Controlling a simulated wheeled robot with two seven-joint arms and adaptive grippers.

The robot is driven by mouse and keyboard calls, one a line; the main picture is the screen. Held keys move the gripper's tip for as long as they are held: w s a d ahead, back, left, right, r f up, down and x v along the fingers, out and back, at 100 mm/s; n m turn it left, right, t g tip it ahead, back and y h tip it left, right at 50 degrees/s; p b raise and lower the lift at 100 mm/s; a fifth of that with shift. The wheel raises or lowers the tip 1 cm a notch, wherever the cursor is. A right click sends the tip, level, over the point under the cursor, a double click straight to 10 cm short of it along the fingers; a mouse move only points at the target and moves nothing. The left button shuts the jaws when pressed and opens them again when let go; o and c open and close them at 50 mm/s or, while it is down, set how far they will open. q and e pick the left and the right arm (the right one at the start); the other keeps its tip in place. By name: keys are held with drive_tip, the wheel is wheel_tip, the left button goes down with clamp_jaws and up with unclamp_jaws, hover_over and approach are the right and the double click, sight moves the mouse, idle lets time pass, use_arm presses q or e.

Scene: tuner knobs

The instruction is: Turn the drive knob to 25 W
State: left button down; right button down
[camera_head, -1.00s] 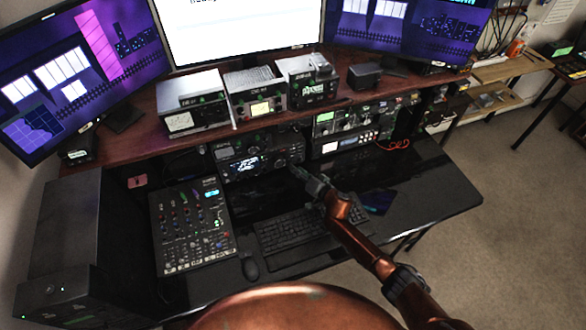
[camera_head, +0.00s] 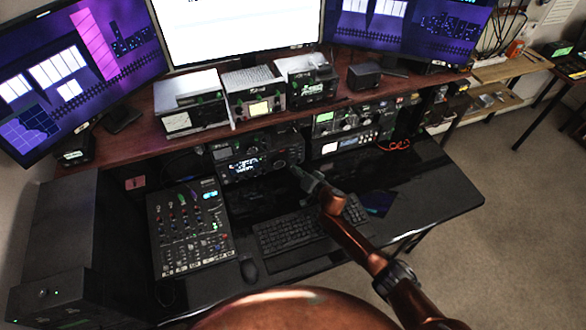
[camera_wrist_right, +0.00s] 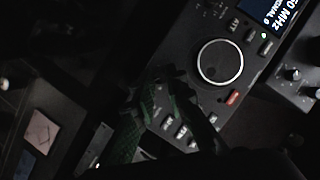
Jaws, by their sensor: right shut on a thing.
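The radio (camera_head: 257,163) with a lit display stands under the shelf. My right gripper (camera_head: 296,171) reaches its lower right front. In the right wrist view, the gripper's dark, green-patterned fingers (camera_wrist_right: 168,80) are together at the panel, beside the large tuning dial (camera_wrist_right: 220,60). They are shut on a small knob, which they hide almost wholly; I take it for the drive knob. Its pointer and label cannot be read. The radio's display (camera_wrist_right: 268,17) shows only partly, and its text gives no watts that I can read. My left gripper is not in view.
Other units (camera_head: 343,143) stand to the radio's right. A mixer (camera_head: 188,228), keyboard (camera_head: 290,231) and mouse (camera_head: 249,271) lie on the black desk (camera_head: 425,195). The shelf (camera_head: 128,136) overhangs the radio. A red button (camera_wrist_right: 233,97) is near the dial.

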idle(0.4)
drive_tip(key=shift+a+r+n+h+p, duration=0.15)
drive_tip(key=shift+n+h+p, duration=0.35)
drive_tip(key=shift+p, duration=0.4)
drive_tip(key=shift+s+n+h+p, duration=0.1)
drive_tip(key=shift+n+h+p, duration=0.45)
drive_tip(key=shift+n, duration=0.25)
drive_tip(key=shift+a+n+h, duration=0.1)
drive_tip(key=shift+n+h, duration=0.15)
drive_tip(key=shift+n, duration=0.35)
drive_tip(key=shift+n+h, duration=0.3)
drive_tip(key=shift+n, duration=0.1)
drive_tip(key=c, duration=1.9)
unclamp_jaws()
drive_tip(key=shift+c, duration=0.2)
